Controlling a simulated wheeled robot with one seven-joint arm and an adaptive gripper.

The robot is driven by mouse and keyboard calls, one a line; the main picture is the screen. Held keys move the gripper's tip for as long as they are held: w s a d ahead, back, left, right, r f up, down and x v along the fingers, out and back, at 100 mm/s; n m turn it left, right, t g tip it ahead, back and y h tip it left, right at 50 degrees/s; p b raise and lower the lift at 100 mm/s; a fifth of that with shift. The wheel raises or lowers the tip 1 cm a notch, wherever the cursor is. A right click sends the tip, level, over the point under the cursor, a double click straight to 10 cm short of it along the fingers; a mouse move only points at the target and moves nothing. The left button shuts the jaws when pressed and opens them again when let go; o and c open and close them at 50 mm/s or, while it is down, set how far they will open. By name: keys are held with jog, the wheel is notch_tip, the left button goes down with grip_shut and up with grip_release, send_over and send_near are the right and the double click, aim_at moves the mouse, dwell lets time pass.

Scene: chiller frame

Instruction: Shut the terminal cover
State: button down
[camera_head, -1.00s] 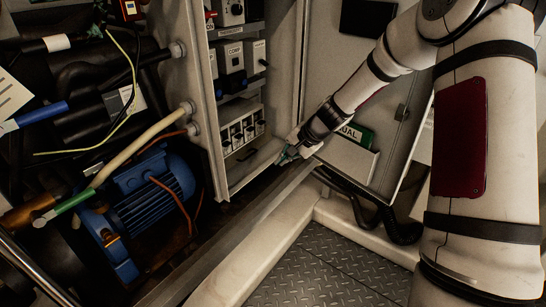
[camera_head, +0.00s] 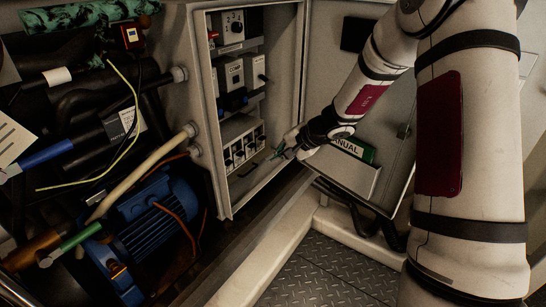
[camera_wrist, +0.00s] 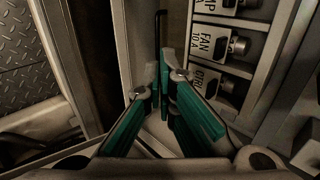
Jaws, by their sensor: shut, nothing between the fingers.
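The open cabinet (camera_head: 228,190) holds a row of switches (camera_head: 241,151) at its bottom. In the wrist view a switch labelled FAN 10 A (camera_wrist: 215,47) shows at upper right, with a CTRL one below it. I cannot pick out the terminal cover for certain in either view. My gripper (camera_head: 279,153) is at the cabinet's lower right opening, right of the switches and apart from them. Its green fingers (camera_wrist: 160,80) are shut with nothing held, beside the switch panel. Whether they touch the cabinet wall is unclear.
The cabinet door (camera_head: 385,100) stands open at right, with a green manual (camera_head: 356,147) in its pocket. Pipes and a blue motor (camera_head: 150,225) crowd the left. A pale frame beam (camera_head: 265,255) runs below. The tread-plate floor (camera_head: 325,275) is clear.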

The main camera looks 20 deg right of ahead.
aim_at(251, 171)
jog(key=b+x, duration=0.2)
jog(key=x, duration=0.9)
jog(key=shift+f, duration=0.2)
jog(key=shift+w+a, duration=0.1)
jog(key=b, duration=0.1)
jog(key=f+b, duration=0.1)
jog(key=b, duration=0.1)
jog(key=shift+w+a+f, duration=0.2)
jog(key=shift+w, duration=0.05)
jog(key=shift+w+f+b, duration=0.1)
jog(key=shift+b, duration=0.6)
jog(key=shift+a, duration=0.1)
